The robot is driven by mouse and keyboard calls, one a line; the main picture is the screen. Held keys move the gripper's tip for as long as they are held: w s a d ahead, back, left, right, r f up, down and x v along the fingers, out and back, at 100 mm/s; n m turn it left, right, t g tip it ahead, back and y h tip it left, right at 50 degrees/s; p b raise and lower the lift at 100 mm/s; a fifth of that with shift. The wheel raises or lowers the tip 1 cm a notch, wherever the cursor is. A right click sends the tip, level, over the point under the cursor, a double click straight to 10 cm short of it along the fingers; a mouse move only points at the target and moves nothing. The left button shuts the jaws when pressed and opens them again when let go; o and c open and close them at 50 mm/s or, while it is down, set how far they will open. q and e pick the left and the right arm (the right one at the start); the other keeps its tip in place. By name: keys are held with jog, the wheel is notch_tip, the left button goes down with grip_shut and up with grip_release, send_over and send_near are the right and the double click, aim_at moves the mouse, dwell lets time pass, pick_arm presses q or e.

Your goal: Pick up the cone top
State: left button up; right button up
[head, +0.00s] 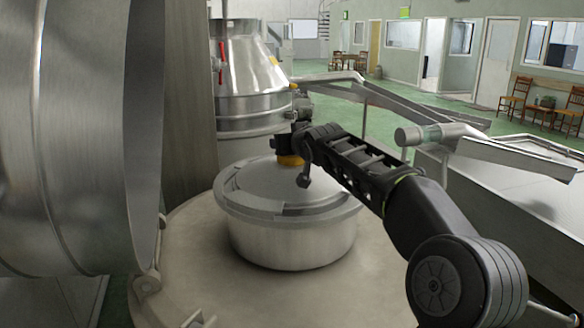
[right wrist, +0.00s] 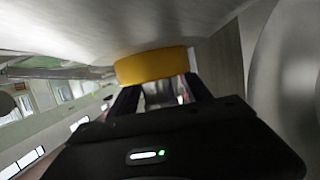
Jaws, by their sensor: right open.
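In the head view a round metal vessel (head: 290,243) stands on a pale round platform. It has a shallow, slightly conical metal lid (head: 245,190) with a yellow-orange knob (head: 290,161). Behind it is a shiny metal cone (head: 245,65) on a drum; I cannot tell which of the two is the cone top. My right gripper (head: 297,143) is at the knob, partly hidden by its own arm. In the right wrist view its open fingers (right wrist: 160,95) reach to the yellow knob (right wrist: 152,66); contact is unclear. My left gripper is not in view.
A large metal drum (head: 75,130) fills the left side, close to the vessel. The platform (head: 200,250) around the vessel is mostly bare. Metal chutes (head: 400,100) and a long metal trough (head: 510,190) lie to the right. Chairs and doors are far back.

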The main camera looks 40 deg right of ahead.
dwell(0.6)
grip_shut()
dwell(0.4)
dwell(0.8)
jog(key=shift+w+r, duration=0.1)
jog(key=shift+r, duration=0.15)
